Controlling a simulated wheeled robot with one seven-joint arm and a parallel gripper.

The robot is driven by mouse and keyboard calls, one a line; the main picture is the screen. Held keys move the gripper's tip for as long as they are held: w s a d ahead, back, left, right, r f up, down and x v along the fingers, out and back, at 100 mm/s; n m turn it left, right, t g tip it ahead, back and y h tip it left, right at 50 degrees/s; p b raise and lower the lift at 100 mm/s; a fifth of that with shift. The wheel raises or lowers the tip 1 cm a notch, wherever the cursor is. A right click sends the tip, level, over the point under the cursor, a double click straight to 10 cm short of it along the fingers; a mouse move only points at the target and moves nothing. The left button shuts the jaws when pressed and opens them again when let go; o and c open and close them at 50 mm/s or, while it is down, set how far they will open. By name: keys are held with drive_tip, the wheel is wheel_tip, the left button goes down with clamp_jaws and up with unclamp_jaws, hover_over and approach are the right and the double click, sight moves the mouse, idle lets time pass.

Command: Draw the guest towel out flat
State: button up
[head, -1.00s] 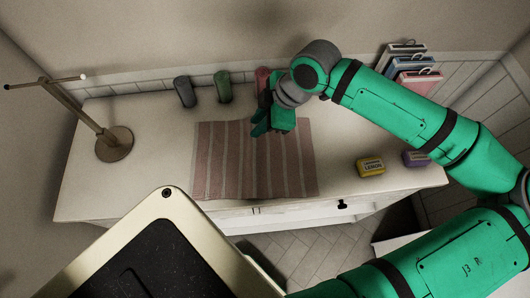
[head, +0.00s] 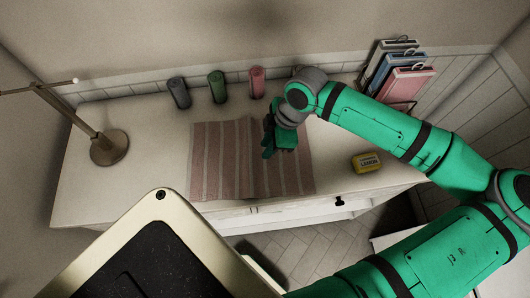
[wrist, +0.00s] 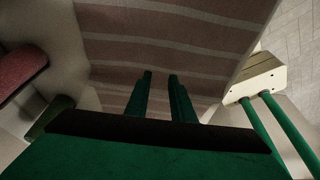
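The guest towel (head: 220,165) is pink with pale stripes and lies on the white dresser top in the head view. A raised crease or overlap runs front to back near its middle. It also fills the upper middle of the wrist view (wrist: 165,45). My gripper (head: 270,152) is over the towel's right half in the head view, pointing down. In the wrist view its two green fingers (wrist: 160,82) stand apart with a narrow gap, and no cloth shows clearly pinched between them. Whether the tips touch the towel cannot be told. My gripper and wrist hide part of the towel's back right.
Grey (head: 179,93), green (head: 217,87) and pink (head: 257,82) rolls stand along the back. A yellow lemon box (head: 366,162) sits at right.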

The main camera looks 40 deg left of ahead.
drive_tip(key=shift+f, duration=0.45)
drive_tip(key=shift+f, duration=0.65)
drive_tip(key=shift+w+d, duration=0.85)
drive_tip(key=shift+w, duration=0.05)
wheel_tip(320, 180, up, 7)
idle(0.3)
idle(0.4)
